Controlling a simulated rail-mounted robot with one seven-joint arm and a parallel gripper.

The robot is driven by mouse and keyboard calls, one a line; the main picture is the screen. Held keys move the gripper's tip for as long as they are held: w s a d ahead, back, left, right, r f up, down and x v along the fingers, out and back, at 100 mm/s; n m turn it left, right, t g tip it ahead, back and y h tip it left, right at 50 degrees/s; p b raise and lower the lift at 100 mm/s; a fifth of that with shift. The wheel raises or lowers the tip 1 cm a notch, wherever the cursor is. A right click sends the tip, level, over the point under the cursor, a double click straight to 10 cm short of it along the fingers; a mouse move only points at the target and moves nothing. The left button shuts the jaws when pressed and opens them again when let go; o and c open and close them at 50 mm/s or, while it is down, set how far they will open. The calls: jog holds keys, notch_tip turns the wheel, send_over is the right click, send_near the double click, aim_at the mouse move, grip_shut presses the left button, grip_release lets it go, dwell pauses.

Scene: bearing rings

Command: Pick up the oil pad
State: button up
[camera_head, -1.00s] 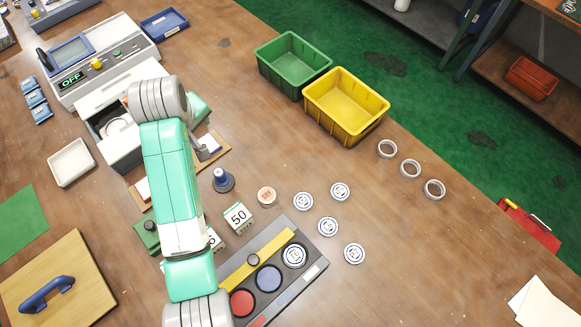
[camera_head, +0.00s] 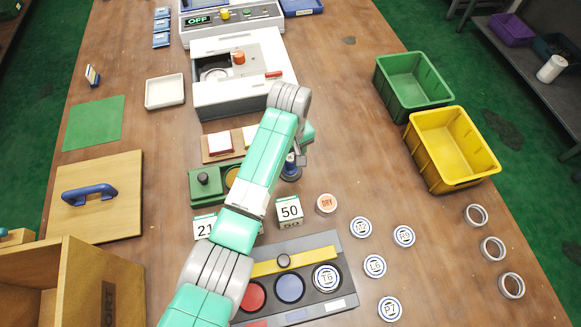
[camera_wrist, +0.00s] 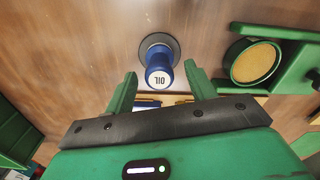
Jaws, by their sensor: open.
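The oil pad (camera_wrist: 159,76) is a blue knob marked OIL on a round dark base, standing on the wooden table. In the head view it (camera_head: 291,168) is partly covered by the end of my arm. My gripper (camera_wrist: 160,84) is open in the wrist view, with one green finger to each side of the near end of the knob. I cannot tell whether either finger touches it. In the head view the fingers are mostly hidden behind my own arm.
A green box with a round tan pad (camera_wrist: 254,63) stands right of the oil pad in the wrist view. A DRY disc (camera_head: 326,204), a 50 block (camera_head: 290,211) and a white machine (camera_head: 232,104) surround the spot. Green (camera_head: 412,84) and yellow (camera_head: 450,150) bins stand right.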

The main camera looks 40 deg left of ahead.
aim_at(290, 157)
jog(key=shift+f, duration=0.75)
jog(key=c, duration=1.1)
jog(key=shift+r, duration=0.15)
notch_tip(290, 157, up, 10)
jog(key=p, duration=0.3)
jog(key=o, duration=0.5)
jog(key=c, duration=0.4)
